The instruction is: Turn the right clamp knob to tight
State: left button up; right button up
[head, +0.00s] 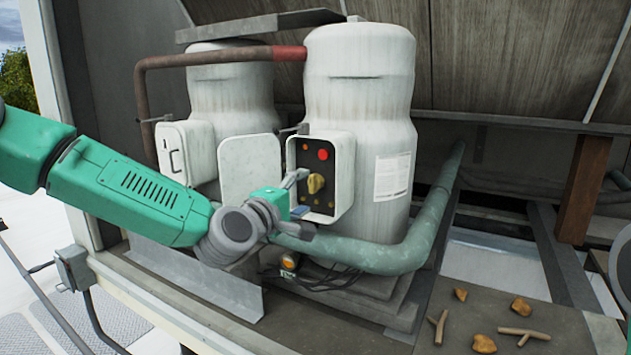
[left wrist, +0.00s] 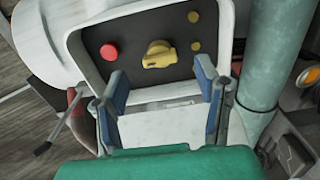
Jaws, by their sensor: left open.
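A yellow knob (head: 316,183) sits on the dark panel (head: 326,203) of the right white box. In the left wrist view the knob (left wrist: 158,55) lies beyond my fingertips, with its pointer roughly level. My left gripper (head: 302,192) is open in front of the panel. Its blue-padded fingers (left wrist: 160,92) are apart with nothing between them, and no contact with the knob shows. A small dark T-shaped handle (head: 296,128) stands at the box's upper left corner. I see no marking that says which part is the clamp knob. My right gripper is not in view.
A red button (head: 323,154) is above the knob. The box's open cover (head: 249,168) is to its left. A green pipe (head: 365,257) runs below. A similar box (head: 186,150) with another T-handle is at left. Stones and twigs (head: 483,343) lie at lower right.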

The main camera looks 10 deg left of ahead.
aim_at(311, 186)
pick_arm(q)
jog(key=x, duration=0.3)
jog(key=a+p+x, duration=0.1)
jog(key=x, duration=0.1)
jog(key=shift+w+d, duration=0.15)
jog(key=shift+w, duration=0.2)
jog(key=shift+d, duration=0.1)
jog(key=shift+d, duration=0.1)
jog(key=shift+d, duration=0.1)
jog(key=shift+c, duration=0.8)
jog(key=c, duration=1)
